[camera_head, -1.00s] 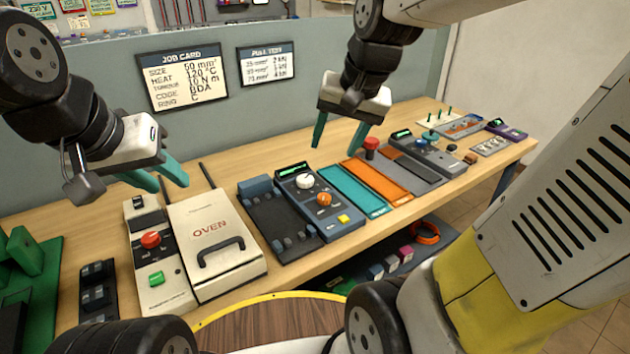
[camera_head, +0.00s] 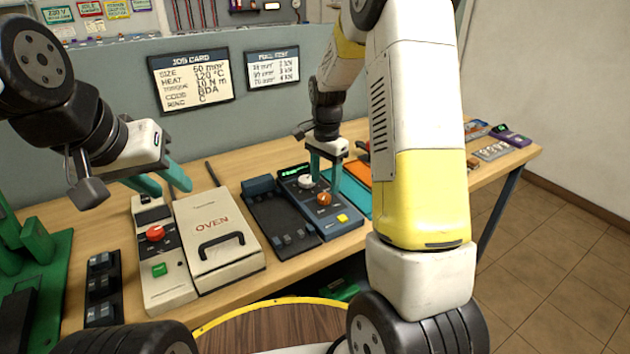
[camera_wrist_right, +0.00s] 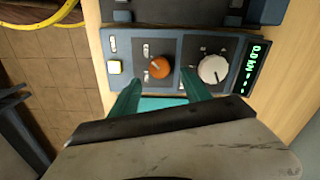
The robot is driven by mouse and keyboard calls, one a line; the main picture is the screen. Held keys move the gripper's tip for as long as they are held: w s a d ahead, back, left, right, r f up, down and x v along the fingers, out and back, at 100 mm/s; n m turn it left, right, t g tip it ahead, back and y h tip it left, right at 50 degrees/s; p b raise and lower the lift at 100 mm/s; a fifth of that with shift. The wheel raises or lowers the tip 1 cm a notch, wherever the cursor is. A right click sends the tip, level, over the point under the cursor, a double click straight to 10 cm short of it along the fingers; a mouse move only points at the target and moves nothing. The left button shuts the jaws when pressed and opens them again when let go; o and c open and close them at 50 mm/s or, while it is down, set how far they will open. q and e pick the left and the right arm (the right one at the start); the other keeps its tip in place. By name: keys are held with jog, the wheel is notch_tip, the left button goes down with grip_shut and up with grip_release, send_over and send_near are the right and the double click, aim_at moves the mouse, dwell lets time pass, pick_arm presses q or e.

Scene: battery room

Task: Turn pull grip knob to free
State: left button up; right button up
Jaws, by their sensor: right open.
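The blue-grey pull-test unit (camera_head: 327,224) on the bench carries a white knob (camera_head: 306,182), an orange knob (camera_head: 323,198) and a yellow button (camera_head: 342,218). Its labels are too small to read, so I cannot tell which knob is the grip knob. My right gripper (camera_head: 327,178) is over the unit, open, its teal fingers pointing down. In the right wrist view the orange knob (camera_wrist_right: 159,68) shows beyond the gap between the fingertips, and the white knob (camera_wrist_right: 213,68) lies near the right finger. My left gripper (camera_head: 164,183) is open and empty above the oven's left side.
A white oven (camera_head: 213,250) and a control box with a red knob (camera_head: 155,233) stand left of the unit. A wall panel (camera_head: 190,78) stands behind.

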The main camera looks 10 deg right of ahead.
aim_at(325, 196)
jog(key=shift+f, duration=2.35)
jog(key=shift+c, duration=0.4)
grip_shut()
